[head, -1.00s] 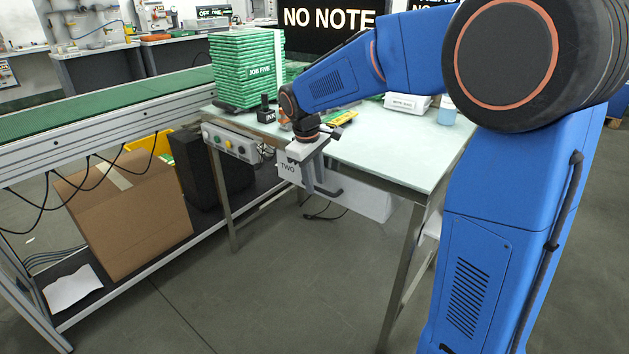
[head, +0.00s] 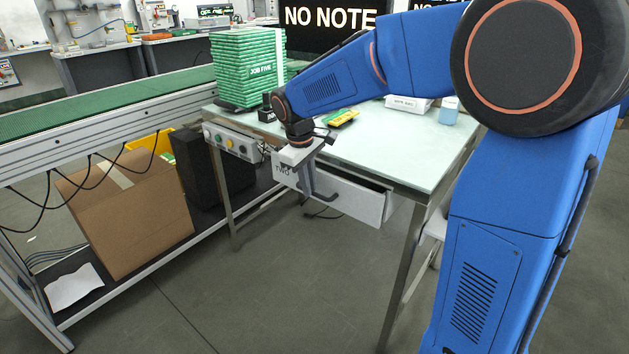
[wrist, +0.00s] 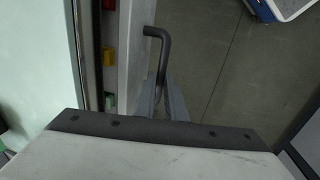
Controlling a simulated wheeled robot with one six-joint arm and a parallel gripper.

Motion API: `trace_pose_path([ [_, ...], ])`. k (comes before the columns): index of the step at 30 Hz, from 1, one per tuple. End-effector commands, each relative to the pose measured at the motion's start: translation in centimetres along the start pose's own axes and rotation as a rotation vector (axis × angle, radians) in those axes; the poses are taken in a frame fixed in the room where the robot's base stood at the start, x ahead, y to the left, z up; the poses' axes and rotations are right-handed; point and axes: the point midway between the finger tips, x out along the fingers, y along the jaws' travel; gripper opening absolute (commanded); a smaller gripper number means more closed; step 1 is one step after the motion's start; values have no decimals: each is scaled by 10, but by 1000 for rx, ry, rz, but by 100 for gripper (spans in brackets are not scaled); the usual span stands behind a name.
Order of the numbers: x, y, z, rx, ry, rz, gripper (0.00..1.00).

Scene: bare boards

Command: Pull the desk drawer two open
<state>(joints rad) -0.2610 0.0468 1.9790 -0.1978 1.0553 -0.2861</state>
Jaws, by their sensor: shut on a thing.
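The drawer marked TWO (head: 352,198) is a pale grey drawer under the desk top (head: 395,150). It stands partly out, with a dark gap showing between its front and the desk edge. My gripper (head: 312,192) is at the drawer front, pointing down, its fingers shut on the dark bar handle (head: 326,196). In the wrist view the handle (wrist: 158,34) bends out from the drawer front (wrist: 132,45), and its lower part runs between my gripper's fingers (wrist: 165,105). Red, yellow and green items (wrist: 109,55) show inside the open drawer.
A green stack marked JOB FIVE (head: 248,70) and a blue-white container (head: 448,110) stand on the desk. A button panel (head: 232,142) is left of the drawer. A cardboard box (head: 130,215) sits on the conveyor's lower shelf. The floor before the drawer is clear.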

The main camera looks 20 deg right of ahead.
Motion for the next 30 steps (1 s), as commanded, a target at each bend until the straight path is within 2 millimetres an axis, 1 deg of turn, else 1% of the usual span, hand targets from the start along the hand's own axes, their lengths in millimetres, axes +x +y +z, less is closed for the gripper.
trace_pose_path([
  [1, -3, -11, -1, -4, 2, 0, 0],
  [12, -19, -101, -2, -6, 1, 0, 0],
  [18, -27, -140, -2, -4, 2, 0, 0],
  [24, -32, -165, -2, -2, 1, 0, 0],
  [30, -34, -175, -2, -1, 1, 0, 0],
])
